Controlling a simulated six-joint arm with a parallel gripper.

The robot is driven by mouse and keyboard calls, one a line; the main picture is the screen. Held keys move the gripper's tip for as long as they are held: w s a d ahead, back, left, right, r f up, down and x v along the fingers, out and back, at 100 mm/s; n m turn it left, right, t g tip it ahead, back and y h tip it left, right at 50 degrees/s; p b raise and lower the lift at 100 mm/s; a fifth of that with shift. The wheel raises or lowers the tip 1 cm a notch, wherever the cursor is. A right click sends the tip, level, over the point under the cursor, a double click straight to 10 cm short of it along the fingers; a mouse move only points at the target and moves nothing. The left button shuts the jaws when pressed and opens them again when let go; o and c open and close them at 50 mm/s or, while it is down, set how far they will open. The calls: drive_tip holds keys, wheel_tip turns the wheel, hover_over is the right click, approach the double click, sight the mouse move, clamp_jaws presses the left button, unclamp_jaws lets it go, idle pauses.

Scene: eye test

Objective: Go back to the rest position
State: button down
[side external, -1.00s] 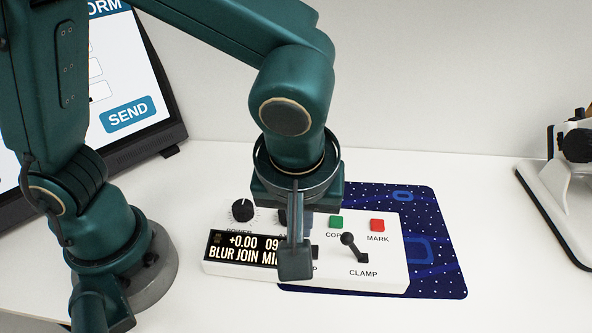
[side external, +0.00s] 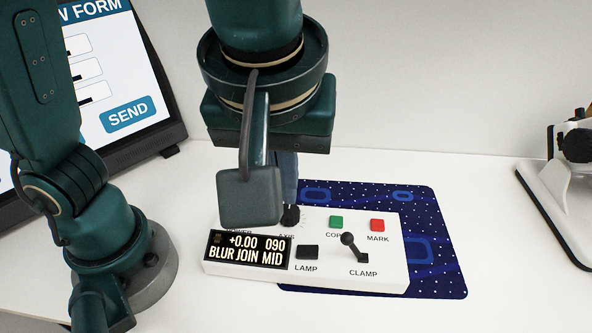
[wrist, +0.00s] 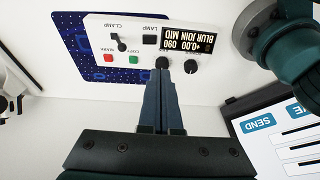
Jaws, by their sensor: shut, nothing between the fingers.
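My gripper (side external: 287,190) points down above the back of a white control box (side external: 388,268). Its fingers are together with nothing between them. In the wrist view my gripper (wrist: 161,80) has its tips close to the black axis knob (wrist: 162,62); I cannot tell if they touch. The axis knob (side external: 291,215) stands just below the fingers in the side view. The power knob (wrist: 190,66) shows in the wrist view and is hidden in the side view. The box's display (side external: 247,248) reads "+0.00 090 BLUR JOIN MID".
The box has a clamp lever (side external: 354,246), a lamp switch (side external: 307,252), a green button (side external: 336,222) and a red mark button (side external: 377,225). It stands on a dark blue patterned mat (side external: 440,270). A screen with SEND (side external: 128,114) stands left; a white device (side external: 555,205) stands right.

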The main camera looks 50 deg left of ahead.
drive_tip(key=w+a+r+n, duration=0.2)
drive_tip(key=a+n, duration=0.1)
drive_tip(key=a, duration=0.3)
drive_tip(key=s+a+f+m+t+h, duration=0.2)
drive_tip(key=a+f+m, duration=0.3)
drive_tip(key=m, duration=0.6)
drive_tip(key=shift+s+a+m+t, duration=0.3)
drive_tip(key=shift+s+a+t, duration=0.4)
drive_tip(key=shift+a, duration=0.55)
drive_tip(key=shift+f, duration=0.1)
